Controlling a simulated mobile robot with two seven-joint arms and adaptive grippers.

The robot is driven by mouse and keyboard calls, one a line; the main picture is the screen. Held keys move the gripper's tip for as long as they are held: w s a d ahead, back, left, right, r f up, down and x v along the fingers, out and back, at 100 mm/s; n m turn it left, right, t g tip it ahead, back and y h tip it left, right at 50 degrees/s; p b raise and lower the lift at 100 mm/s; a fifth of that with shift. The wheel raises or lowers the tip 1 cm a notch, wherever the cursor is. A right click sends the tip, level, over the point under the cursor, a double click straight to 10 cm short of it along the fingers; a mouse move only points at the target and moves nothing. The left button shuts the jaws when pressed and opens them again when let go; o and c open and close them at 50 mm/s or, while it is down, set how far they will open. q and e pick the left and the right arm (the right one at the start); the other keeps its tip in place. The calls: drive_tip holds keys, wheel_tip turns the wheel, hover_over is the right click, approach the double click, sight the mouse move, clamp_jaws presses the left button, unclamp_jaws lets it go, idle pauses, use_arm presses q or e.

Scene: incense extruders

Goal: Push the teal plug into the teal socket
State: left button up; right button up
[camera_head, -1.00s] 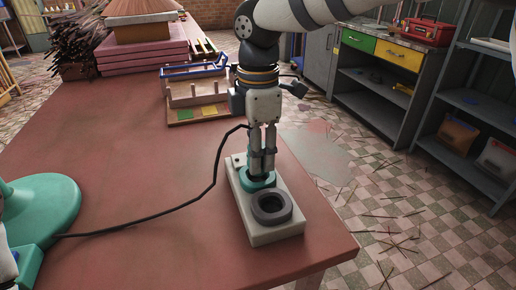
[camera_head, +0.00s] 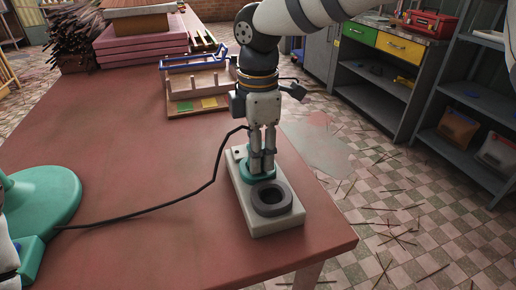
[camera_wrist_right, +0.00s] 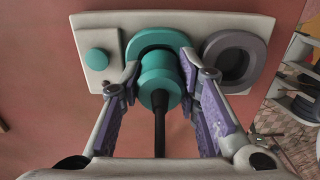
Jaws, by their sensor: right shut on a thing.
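My right gripper (camera_head: 262,168) points down over the pale socket block (camera_head: 276,229) near the table's front right corner. It is shut on the teal plug (camera_wrist_right: 161,78), which shows between the fingers in the right wrist view with a black cable running from it. The teal socket (camera_head: 262,180) is a ring on the block, and it also shows behind the plug in the wrist view (camera_wrist_right: 145,39). The plug is lined up with the ring and at its mouth; how deep it sits is hidden. My left gripper is out of view.
A grey socket ring (camera_head: 271,198) sits beside the teal one. A teal round base (camera_head: 42,198) stands at the left, with the black cable (camera_head: 140,211) crossing the table. Wooden racks (camera_head: 197,92) stand behind. The middle of the table is clear.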

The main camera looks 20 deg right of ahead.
drive_tip(key=shift+f, duration=0.1)
drive_tip(key=o, duration=1.2)
drive_tip(key=shift+f, duration=0.1)
drive_tip(key=shift+o, duration=0.2)
